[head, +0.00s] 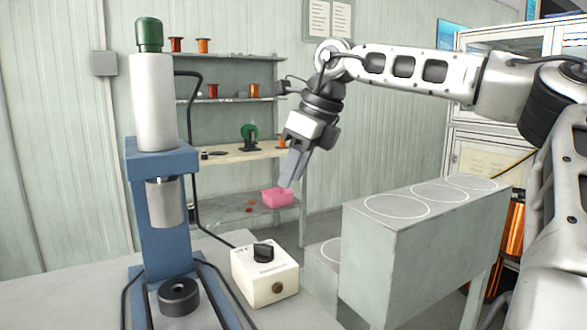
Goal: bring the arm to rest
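My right arm (420,68) reaches in from the right edge, raised and bent at the elbow. My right gripper (291,170) hangs from it, pointing down and slightly left, in the middle of the view. Its fingers are seen nearly edge-on, so I cannot tell whether they are open or shut. No held thing is visible at them. The fingertips appear just above a pink bin (278,197) on the shelf behind; the distance between them is unclear. My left gripper is not in view.
A blue press (160,190) with a white cylinder stands on the table (60,290) at left, beside a white switch box (265,275). A grey stand (425,220) with white circles is at right. Shelves (225,152) hold several copper spools behind. A cabinet (500,110) stands back right.

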